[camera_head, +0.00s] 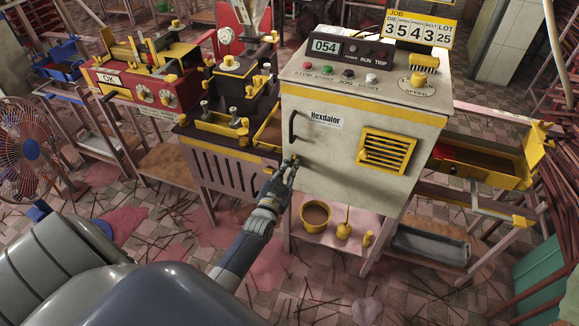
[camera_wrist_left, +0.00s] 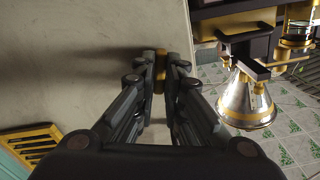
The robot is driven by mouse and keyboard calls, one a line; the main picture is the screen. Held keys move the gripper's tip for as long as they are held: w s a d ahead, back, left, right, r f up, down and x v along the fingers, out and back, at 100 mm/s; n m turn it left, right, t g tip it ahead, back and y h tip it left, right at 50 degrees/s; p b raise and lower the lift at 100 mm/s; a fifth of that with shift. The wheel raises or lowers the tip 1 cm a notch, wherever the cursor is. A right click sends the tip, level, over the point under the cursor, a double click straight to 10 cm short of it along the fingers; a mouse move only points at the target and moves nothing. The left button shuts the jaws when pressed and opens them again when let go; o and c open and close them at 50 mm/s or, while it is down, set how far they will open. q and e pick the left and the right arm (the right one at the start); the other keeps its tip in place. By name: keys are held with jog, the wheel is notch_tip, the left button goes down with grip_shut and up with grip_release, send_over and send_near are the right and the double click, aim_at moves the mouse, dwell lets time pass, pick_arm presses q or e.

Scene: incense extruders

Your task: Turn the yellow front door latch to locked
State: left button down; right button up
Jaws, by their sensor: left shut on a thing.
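The yellow front door latch (camera_wrist_left: 159,72) shows in the left wrist view as a small yellow piece between my left fingertips, against the pale cabinet door. My left gripper (camera_wrist_left: 166,80) is shut on it. In the head view my left gripper (camera_head: 289,163) is at the lower left of the cream door (camera_head: 335,150), below the black handle (camera_head: 292,127). There the gripper mostly hides the latch. The latch's exact angle is hard to tell. My right gripper is in neither view.
A yellow vent (camera_head: 387,150) is on the door's right. Below the cabinet, a shelf holds a yellow pot (camera_head: 315,214) and small yellow tools. A machine with yellow clamps (camera_head: 217,122) stands to the left. A fan (camera_head: 25,152) is at the far left. Sticks litter the tiled floor.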

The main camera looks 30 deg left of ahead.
pick_arm(q)
jog(key=shift+m, duration=0.4)
jog(key=c, duration=1.7)
grip_release()
jog(key=shift+s, duration=0.1)
jog(key=v, duration=1.1)
jog(key=shift+s+d, duration=0.2)
jog(key=shift+s, duration=0.2)
